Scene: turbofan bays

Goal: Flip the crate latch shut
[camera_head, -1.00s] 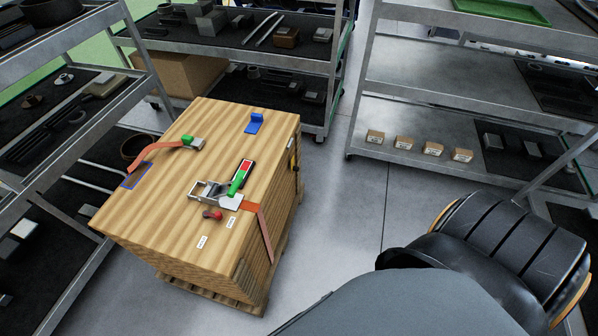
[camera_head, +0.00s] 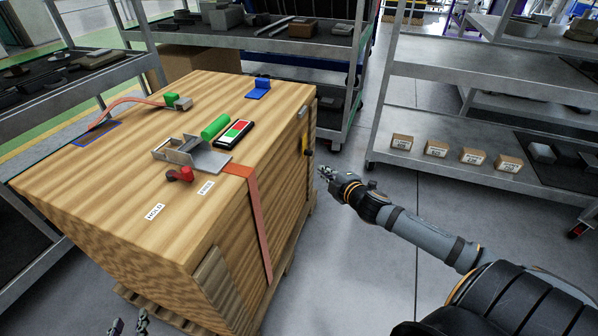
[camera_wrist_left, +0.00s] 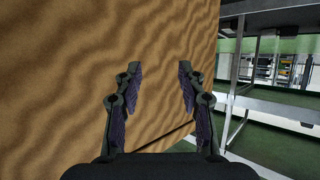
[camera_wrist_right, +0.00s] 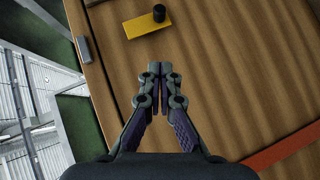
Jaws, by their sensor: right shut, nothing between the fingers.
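The wooden crate (camera_head: 255,92) stands at the left centre of the head view. On its right side is a yellow plate with a black knob (camera_head: 307,147), shown closer in the right wrist view (camera_wrist_right: 148,22). A grey piece (camera_wrist_right: 84,49) sits near it. On the lid are a metal buckle with a green handle (camera_head: 215,127), a red knob (camera_head: 180,174) and an orange strap (camera_head: 260,215). My right gripper (camera_head: 323,172) is shut and empty, beside the crate's right side, below the knob. My left gripper (camera_wrist_left: 158,75) is open and empty, facing a wooden crate face.
A red and green indicator (camera_head: 235,132), a blue bracket (camera_head: 259,88) and HOLD (camera_head: 154,212) and FREE labels are on the lid. Shelf racks (camera_head: 440,110) stand behind and right, with small boxes (camera_head: 436,149). Clear floor lies right of the crate.

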